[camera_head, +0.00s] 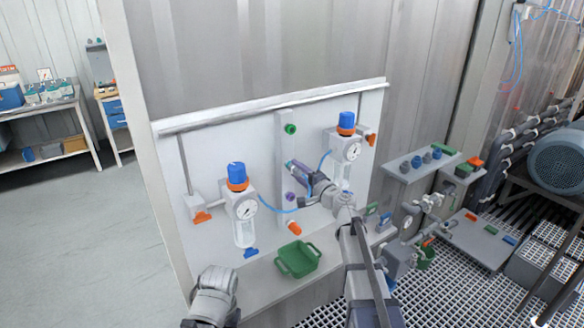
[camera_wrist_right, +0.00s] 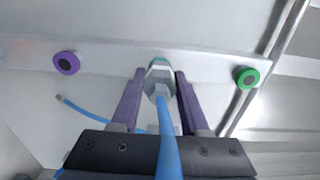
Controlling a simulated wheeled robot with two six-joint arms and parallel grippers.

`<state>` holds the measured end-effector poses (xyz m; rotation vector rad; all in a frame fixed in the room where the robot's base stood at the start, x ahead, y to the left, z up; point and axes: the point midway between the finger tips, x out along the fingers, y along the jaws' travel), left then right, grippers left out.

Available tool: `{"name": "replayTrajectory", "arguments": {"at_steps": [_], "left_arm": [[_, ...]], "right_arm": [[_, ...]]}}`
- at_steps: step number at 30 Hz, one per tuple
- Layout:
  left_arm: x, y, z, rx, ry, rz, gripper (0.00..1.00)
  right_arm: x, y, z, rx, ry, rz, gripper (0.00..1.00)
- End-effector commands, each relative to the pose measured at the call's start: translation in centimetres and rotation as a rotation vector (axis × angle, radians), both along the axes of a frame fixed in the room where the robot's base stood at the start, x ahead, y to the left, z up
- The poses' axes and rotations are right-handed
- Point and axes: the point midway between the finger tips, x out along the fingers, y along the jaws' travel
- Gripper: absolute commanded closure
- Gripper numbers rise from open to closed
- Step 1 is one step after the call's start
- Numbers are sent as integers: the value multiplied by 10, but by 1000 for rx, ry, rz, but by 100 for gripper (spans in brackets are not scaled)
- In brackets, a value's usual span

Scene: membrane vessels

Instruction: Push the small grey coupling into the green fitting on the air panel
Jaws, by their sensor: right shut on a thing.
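The green fitting (camera_head: 290,128) is a round port high on the panel's upright strip. In the right wrist view the green fitting (camera_wrist_right: 247,77) is at the right, clear of my fingers. My right gripper (camera_head: 289,164) is below it, in front of the strip. In its wrist view, the purple fingers of my right gripper (camera_wrist_right: 158,90) are shut on the small grey coupling (camera_wrist_right: 159,90), which has a blue hose. A teal-grey ring shows behind the coupling; I cannot tell whether they touch. Of my left arm only a grey part shows at the bottom; its gripper is not visible.
A purple fitting (camera_head: 290,196) is lower on the strip. Regulators with gauges stand left (camera_head: 245,209) and right (camera_head: 351,150) of the strip. A green tray (camera_head: 297,259) sits on the ledge below.

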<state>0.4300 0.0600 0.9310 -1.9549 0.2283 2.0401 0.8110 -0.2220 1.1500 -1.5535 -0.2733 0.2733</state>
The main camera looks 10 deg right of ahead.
Motion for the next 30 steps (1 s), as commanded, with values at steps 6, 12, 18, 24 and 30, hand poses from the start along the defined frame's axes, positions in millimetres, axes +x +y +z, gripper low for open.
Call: {"name": "replayTrajectory", "arguments": {"at_steps": [6,12,18,24,30], "left_arm": [[0,0,0,0,0,0,54],[0,0,0,0,0,0,54],[0,0,0,0,0,0,54],[0,0,0,0,0,0,54],[0,0,0,0,0,0,54]], "right_arm": [[0,0,0,0,0,0,100],[0,0,0,0,0,0,100],[-1,0,0,0,0,0,100],[-8,-2,0,0,0,-1,100],[-15,-5,0,0,0,0,100]]}}
